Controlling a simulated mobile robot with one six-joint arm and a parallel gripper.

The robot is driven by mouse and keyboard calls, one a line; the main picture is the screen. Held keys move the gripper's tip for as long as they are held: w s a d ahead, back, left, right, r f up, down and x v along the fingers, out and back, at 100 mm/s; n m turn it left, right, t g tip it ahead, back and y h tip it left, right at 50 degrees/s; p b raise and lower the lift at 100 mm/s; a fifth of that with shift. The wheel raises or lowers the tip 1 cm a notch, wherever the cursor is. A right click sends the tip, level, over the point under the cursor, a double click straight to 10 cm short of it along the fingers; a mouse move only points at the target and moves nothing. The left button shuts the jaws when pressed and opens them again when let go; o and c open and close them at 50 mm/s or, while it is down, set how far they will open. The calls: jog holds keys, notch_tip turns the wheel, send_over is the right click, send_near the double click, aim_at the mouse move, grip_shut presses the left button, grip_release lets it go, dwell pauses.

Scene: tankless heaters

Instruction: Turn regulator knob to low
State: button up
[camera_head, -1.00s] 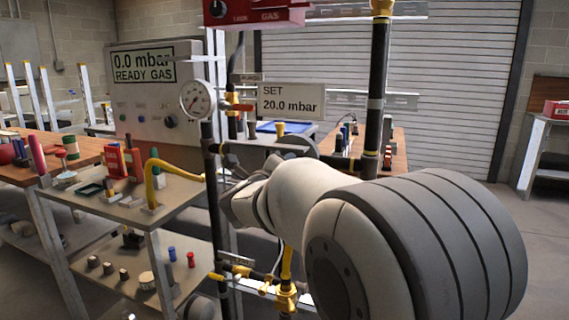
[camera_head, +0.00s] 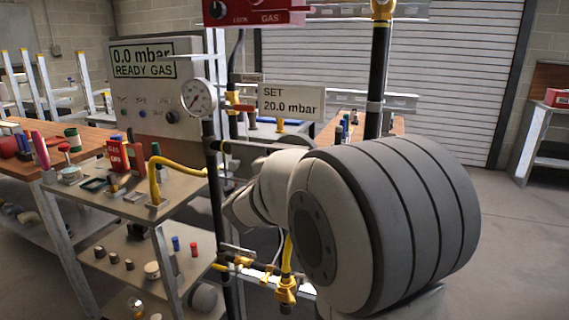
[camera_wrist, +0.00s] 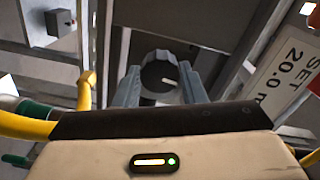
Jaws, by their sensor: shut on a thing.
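The regulator knob (camera_wrist: 160,76) is a grey, ridged round knob with a dark face and a short white mark pointing right in the wrist view. My gripper (camera_wrist: 160,88) has one finger on each side of it and is shut on it. In the head view my wrist and arm hide the knob and the fingertips. A sign reading "SET 20.0 mbar" (camera_head: 290,102) hangs just above my arm, and it shows at the right of the wrist view (camera_wrist: 290,82). The big panel (camera_head: 143,85) reads "0.0 mbar READY GAS".
A round dial gauge (camera_head: 198,97) stands on a black pipe left of my arm. A yellow hose (camera_head: 156,180) curves over the bench at left. Yellow valve fittings (camera_head: 286,290) sit below my arm. Another black pipe (camera_head: 376,70) rises behind it.

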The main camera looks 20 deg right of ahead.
jog(key=shift+n, duration=0.4)
jog(key=o, duration=0.7)
jog(key=shift+f, duration=0.1)
